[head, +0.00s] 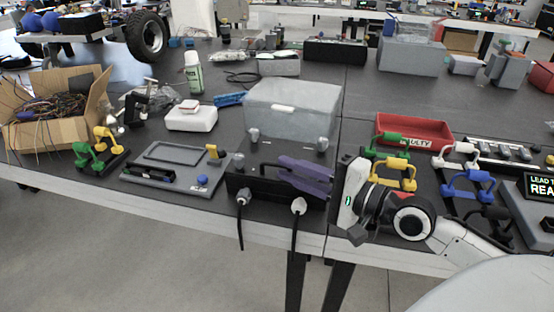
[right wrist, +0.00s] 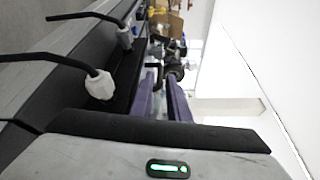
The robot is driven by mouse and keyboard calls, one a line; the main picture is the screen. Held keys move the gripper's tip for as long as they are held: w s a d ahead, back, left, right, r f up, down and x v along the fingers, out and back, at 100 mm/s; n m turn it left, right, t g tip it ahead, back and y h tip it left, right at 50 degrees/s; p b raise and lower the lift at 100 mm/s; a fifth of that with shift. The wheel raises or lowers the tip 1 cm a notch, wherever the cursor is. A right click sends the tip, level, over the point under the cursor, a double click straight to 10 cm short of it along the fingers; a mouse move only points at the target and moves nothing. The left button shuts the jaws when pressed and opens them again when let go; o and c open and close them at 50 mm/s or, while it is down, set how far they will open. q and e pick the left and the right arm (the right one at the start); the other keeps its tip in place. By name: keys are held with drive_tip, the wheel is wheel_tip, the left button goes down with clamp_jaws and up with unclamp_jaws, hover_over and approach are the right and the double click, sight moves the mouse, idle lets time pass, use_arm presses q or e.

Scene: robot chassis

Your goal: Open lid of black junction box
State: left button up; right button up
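The black junction box (head: 262,190) sits at the table's front edge in the middle of the head view, with a white cable gland (head: 298,205) and a grey one (head: 243,198) on its front. A grey translucent panel (head: 290,95) with a pale label rises behind it; I cannot tell whether it is the lid or a separate box. My right gripper (head: 282,169) reaches in from the right over the box top. Its purple fingers are apart, at a dark bar there. The right wrist view shows the gap between the fingers (right wrist: 161,90). My left gripper is out of view.
A grey tray (head: 150,185) lies left of the box, with a cardboard box (head: 60,125) of wires beyond. A red bin (head: 415,125) and coloured handled clamps stand on the right. Black cables hang off the front edge. The table behind the panel has some free room.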

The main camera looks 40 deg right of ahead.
sight(277, 165)
drive_tip(key=shift+x, duration=1.95)
drive_tip(key=shift+c, duration=0.4)
clamp_jaws()
